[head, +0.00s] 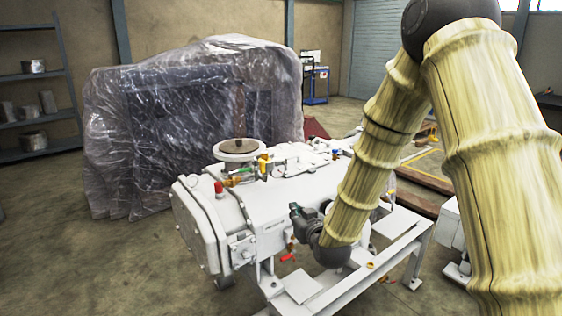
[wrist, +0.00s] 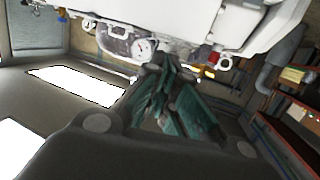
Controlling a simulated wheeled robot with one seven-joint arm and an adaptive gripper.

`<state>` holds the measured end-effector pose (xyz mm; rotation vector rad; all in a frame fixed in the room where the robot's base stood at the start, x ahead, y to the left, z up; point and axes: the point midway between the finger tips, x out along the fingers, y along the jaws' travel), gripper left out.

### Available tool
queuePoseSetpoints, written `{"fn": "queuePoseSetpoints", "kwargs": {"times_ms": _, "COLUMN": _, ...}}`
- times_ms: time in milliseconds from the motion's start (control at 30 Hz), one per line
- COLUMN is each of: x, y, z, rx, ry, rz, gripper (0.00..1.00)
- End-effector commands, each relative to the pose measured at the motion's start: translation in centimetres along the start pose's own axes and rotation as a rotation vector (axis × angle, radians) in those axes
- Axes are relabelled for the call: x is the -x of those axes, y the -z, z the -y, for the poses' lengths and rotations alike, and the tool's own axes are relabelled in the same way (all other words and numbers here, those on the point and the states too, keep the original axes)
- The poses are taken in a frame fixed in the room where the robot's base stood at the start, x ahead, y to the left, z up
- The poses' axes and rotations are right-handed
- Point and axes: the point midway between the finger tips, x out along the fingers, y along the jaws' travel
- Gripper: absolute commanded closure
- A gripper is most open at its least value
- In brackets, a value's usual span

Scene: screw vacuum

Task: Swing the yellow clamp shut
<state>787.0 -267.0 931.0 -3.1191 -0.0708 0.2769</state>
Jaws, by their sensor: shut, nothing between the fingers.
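The white screw vacuum pump (head: 255,215) stands on a pale frame. On its top, an upright yellow piece (head: 264,166) beside the round flange looks like the yellow clamp; it is too small to tell how far it is swung. My gripper (head: 294,208) is at the pump's near long side, lower than the yellow piece and to its right, apart from it. In the wrist view my gripper (wrist: 156,68) has its green fingers together and empty, their tips close to the pump's white body. A small yellow part (wrist: 208,73) shows beyond, right of the fingertips; I cannot tell if it is the clamp.
A plastic-wrapped machine (head: 190,120) stands behind. Floor at the front left is clear.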

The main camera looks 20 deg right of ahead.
Motion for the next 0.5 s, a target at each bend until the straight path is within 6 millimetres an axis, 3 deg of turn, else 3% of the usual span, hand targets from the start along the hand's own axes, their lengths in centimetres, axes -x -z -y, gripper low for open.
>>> {"fn": "queuePoseSetpoints", "kwargs": {"times_ms": 33, "x": -0.2, "y": 2.8, "z": -0.3, "rx": 0.002, "ry": -0.002, "rz": -0.049, "gripper": 1.0}}
{"fn": "queuePoseSetpoints", "kwargs": {"times_ms": 100, "x": -0.4, "y": 5.5, "z": -0.6, "rx": 0.006, "ry": -0.004, "rz": -0.102, "gripper": 1.0}}
{"fn": "queuePoseSetpoints", "kwargs": {"times_ms": 200, "x": -0.5, "y": 8.1, "z": -0.8, "rx": 0.011, "ry": -0.005, "rz": -0.152, "gripper": 1.0}}
{"fn": "queuePoseSetpoints", "kwargs": {"times_ms": 500, "x": -2.2, "y": 9.9, "z": -1.0, "rx": 0.014, "ry": -0.006, "rz": -0.18, "gripper": 1.0}}
